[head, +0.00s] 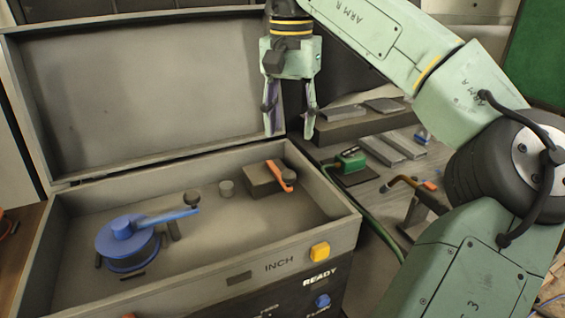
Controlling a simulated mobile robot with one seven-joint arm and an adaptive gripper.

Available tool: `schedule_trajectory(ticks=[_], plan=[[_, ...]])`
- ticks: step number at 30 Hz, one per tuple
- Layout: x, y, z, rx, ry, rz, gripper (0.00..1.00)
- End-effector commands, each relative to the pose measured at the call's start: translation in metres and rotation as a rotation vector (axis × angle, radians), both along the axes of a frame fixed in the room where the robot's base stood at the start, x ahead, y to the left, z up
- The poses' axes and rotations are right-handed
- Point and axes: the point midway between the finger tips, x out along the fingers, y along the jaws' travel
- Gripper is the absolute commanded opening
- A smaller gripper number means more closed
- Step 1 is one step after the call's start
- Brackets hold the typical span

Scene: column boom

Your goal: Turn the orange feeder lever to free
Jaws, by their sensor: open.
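The orange lever (279,175) sits on a dark block (260,180) at the back right inside the open grey case. It lies slanted, from the block's back edge down toward the right front. Its markings are too small to read. My gripper (289,134) points down with its fingers apart and empty. In the picture it is just above the orange lever, near the back right of the case. I cannot tell the exact height gap between them.
The case (340,225) has its lid (145,90) raised behind. A yellow button (320,251) is on the front. A bench with a green device (349,158) is to the right.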

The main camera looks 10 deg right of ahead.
Motion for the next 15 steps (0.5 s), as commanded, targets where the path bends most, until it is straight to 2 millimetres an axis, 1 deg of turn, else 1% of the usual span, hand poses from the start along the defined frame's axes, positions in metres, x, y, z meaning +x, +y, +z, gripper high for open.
schedule_trajectory(ticks=[1, 7, 12, 15], plan=[[0.000, 0.000, -0.009, 0.005, 0.002, 0.004, 0.44], [0.000, 0.002, -0.046, 0.009, 0.001, 0.006, 0.44], [0.000, 0.002, -0.075, 0.006, 0.001, 0.004, 0.44], [0.000, 0.002, -0.088, 0.004, -0.001, 0.003, 0.44]])
